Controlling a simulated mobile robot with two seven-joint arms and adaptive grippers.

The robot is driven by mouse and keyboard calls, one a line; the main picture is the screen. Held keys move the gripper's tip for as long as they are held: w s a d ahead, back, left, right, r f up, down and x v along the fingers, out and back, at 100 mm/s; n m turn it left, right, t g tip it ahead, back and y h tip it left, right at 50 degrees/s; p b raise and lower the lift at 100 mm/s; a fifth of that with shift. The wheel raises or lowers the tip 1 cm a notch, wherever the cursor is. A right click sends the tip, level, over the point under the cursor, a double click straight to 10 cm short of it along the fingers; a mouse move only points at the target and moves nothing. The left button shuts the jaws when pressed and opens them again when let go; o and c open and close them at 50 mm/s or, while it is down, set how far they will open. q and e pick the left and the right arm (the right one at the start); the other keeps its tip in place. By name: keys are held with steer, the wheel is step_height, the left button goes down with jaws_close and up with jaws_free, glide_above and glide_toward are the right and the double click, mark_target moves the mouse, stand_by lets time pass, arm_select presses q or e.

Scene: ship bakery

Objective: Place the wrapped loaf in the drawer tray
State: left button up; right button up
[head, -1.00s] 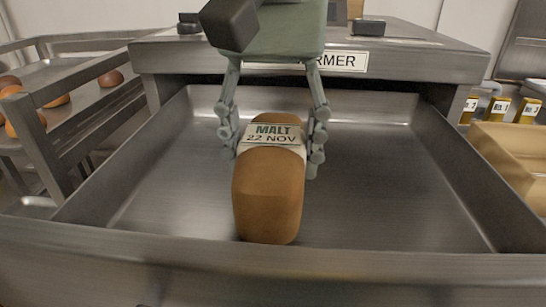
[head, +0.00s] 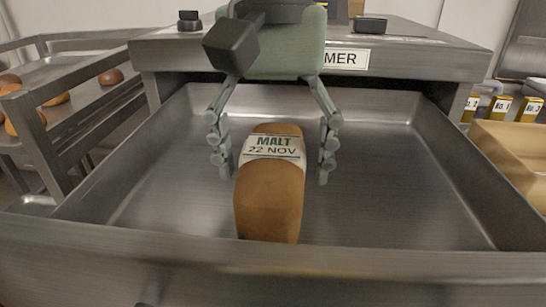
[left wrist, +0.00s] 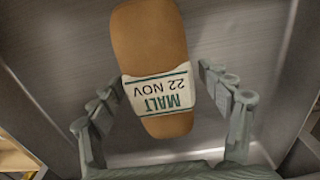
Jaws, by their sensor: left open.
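The wrapped loaf (head: 270,205) is brown with a white paper band reading "MALT 22 NOV". It lies in the metal drawer tray (head: 400,180), lengthwise near the middle, its near end by the front wall. My left gripper (head: 273,178) is open around the loaf's banded part, with a finger on each side and a gap to each. In the left wrist view the loaf (left wrist: 150,40) lies between the spread fingers of my left gripper (left wrist: 165,112), clear of both. My right gripper is not in view.
The drawer is pulled out below a steel cabinet with a label ending "MER" (head: 346,59). A rack with round loaves (head: 110,77) stands at the left. The tray floor beside the loaf is clear.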

mark_target(273, 147)
arm_select(q)
step_height(273, 147, up, 3)
steer(key=shift+f, duration=0.15)
step_height(273, 147, up, 9)
steer(key=shift+r, duration=0.3)
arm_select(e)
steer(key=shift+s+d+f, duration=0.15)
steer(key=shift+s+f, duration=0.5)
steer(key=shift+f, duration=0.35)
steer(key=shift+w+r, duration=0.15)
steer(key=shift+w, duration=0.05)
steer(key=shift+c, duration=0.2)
